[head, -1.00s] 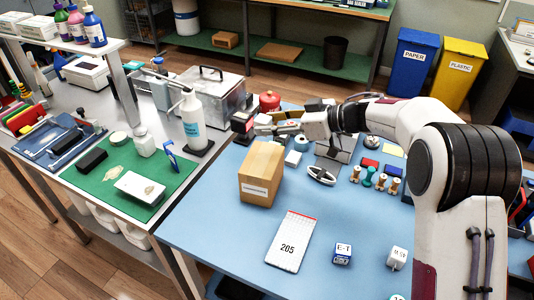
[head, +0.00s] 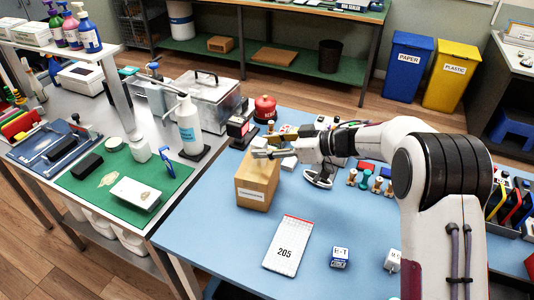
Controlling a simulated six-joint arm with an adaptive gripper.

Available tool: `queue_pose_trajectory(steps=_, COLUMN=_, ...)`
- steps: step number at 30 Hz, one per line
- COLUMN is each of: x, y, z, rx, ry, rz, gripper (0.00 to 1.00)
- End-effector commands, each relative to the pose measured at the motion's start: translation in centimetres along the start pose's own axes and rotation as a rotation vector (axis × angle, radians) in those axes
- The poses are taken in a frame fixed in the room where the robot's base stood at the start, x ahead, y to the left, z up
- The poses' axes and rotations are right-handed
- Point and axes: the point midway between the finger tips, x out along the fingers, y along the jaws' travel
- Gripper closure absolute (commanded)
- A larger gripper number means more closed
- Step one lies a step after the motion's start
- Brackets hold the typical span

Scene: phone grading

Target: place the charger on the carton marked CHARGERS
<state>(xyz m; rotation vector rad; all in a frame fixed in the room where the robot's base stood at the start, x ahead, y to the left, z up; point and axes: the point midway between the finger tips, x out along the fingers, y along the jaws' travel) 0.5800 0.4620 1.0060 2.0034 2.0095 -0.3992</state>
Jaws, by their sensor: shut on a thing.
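The tan carton (head: 257,187) stands on the blue table, with a white label on its front whose print is too small to read. My gripper (head: 259,152) is at the carton's top, reaching in from the right. It is shut on a small whitish block, the charger (head: 261,143), at its fingertips. The fingers hide part of the charger and of the carton's top. I cannot tell whether the charger touches the carton.
A white card marked 205 (head: 288,246) lies in front of the carton. Lettered cubes (head: 340,257) stand to its right. Several stamps (head: 364,181) are right.

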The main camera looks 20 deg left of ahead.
Motion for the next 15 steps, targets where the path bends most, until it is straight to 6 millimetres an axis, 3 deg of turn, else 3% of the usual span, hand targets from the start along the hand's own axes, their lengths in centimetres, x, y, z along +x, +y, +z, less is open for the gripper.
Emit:
queue_pose_trajectory(steps=7, x=0.9, y=0.0, z=2.3, rx=0.001, ry=0.000, rz=0.000, gripper=0.84)
queue_pose_trajectory(steps=15, x=1.1, y=0.0, z=2.5, rx=0.000, ry=0.001, rz=0.000, gripper=0.84)
